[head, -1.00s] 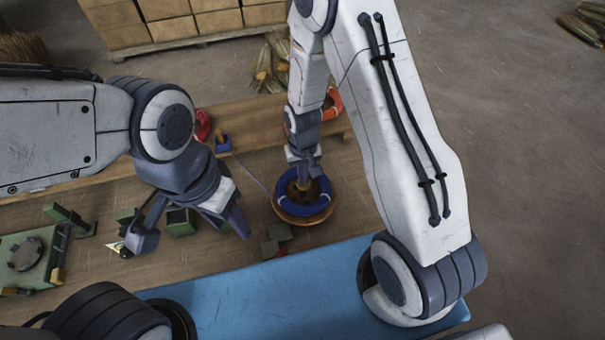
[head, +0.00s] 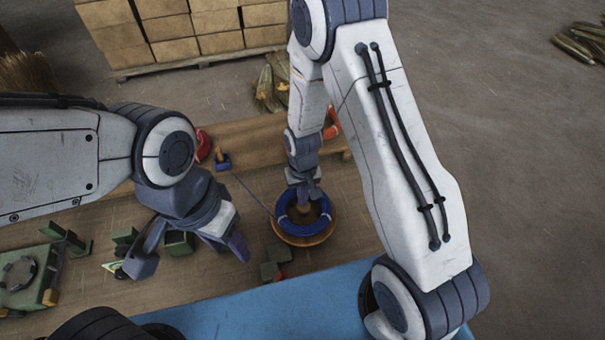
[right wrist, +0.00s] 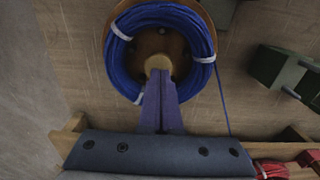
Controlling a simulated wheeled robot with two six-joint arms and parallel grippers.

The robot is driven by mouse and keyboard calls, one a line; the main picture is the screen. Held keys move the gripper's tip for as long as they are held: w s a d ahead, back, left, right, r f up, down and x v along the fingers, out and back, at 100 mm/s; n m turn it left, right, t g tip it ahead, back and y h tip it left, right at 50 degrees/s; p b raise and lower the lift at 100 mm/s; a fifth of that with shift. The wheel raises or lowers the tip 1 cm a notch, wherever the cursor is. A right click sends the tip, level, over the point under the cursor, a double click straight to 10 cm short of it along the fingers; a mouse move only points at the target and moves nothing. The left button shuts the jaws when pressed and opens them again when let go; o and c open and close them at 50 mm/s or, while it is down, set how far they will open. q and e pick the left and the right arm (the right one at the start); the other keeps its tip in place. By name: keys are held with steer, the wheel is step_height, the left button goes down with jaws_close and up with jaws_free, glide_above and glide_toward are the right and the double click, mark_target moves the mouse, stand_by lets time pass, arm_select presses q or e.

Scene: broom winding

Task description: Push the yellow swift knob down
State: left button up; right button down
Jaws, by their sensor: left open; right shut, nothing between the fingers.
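The swift is a round orange-brown wooden disc (head: 304,240) holding a blue coil (head: 324,217) in the head view. In the right wrist view the blue coil (right wrist: 199,30) has white ties, and the yellowish knob (right wrist: 157,63) stands at its centre. My right gripper (right wrist: 160,74) is shut and empty, with its purple fingertips right at the knob's near edge; I cannot tell whether they touch it. In the head view my right gripper (head: 304,198) is over the swift's middle and hides part of the knob. My left gripper (head: 192,258) is open and empty, left of the swift.
A blue strand runs from the coil to a small blue-based stand (head: 222,162). A red coil (head: 203,145) lies behind. Green blocks (head: 178,243) and a green machine (head: 28,280) sit on the left of the wooden table. Dark blocks (head: 270,271) lie in front of the swift.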

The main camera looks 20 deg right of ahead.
step_height(320, 180, up, 4)
steer(key=shift+w+f+p, duration=0.1)
steer(key=shift+p, duration=0.55)
arm_select(q)
steer(key=shift+b, duration=1.15)
arm_select(e)
step_height(320, 180, up, 9)
